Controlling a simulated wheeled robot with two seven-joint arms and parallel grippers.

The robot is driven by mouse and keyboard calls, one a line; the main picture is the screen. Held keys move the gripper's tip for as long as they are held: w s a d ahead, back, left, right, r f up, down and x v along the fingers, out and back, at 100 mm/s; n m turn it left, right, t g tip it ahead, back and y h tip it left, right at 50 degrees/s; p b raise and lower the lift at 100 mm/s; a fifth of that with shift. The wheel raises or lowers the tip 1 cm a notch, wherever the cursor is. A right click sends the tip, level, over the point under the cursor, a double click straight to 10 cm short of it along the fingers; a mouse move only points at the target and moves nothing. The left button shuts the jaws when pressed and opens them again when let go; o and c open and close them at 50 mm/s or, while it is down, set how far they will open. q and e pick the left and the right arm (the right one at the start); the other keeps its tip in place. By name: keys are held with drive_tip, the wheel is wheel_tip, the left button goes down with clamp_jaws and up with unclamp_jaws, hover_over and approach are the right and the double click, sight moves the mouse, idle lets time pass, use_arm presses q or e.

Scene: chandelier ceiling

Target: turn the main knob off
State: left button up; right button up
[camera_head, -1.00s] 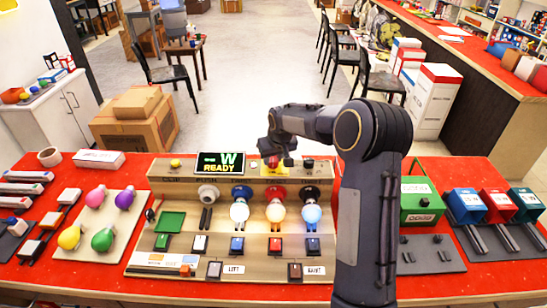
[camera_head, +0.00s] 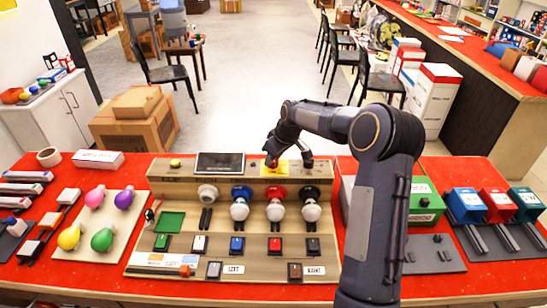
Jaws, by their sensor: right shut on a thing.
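The main knob is the red one on a yellow plate (camera_head: 284,170) at the back edge of the beige test panel (camera_head: 190,180). My right gripper (camera_head: 272,160) comes down over it from above and is shut on it, hiding most of the knob. The display (camera_head: 220,163) on the panel is dark. The white bulbs in the blue (camera_head: 240,210), red (camera_head: 275,211) and black (camera_head: 311,211) sockets are unlit. My left gripper is out of view.
A tray of coloured bulbs (camera_head: 70,248) lies left of the panel on the red table (camera_head: 130,280). A green box (camera_head: 424,207) and blue, red and teal boxes stand at right. My right arm spans the space right of the panel.

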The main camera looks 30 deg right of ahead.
drive_tip(key=n, duration=0.2)
drive_tip(key=n+y, duration=0.1)
drive_tip(key=shift+w+d+n+g, duration=0.1)
drive_tip(key=shift+d+n+g, duration=0.05)
drive_tip(key=shift+n+g, duration=0.2)
drive_tip(key=n+y+p, duration=0.1)
drive_tip(key=n, duration=0.2)
drive_tip(key=shift+r+g, duration=0.1)
drive_tip(key=shift+g, duration=0.25)
drive_tip(key=n+g+p, duration=0.1)
drive_tip(key=n, duration=0.2)
drive_tip(key=n+g+y+p, duration=0.1)
drive_tip(key=n, duration=0.2)
drive_tip(key=shift+w+d+p, duration=0.1)
drive_tip(key=shift+w+p, duration=0.1)
drive_tip(key=shift+p, duration=0.15)
drive_tip(key=o, duration=1)
drive_tip(key=v, duration=0.7)
drive_tip(key=shift+d+r+b, duration=0.15)
drive_tip(key=shift+r+b, duration=0.15)
drive_tip(key=shift+b, duration=0.05)
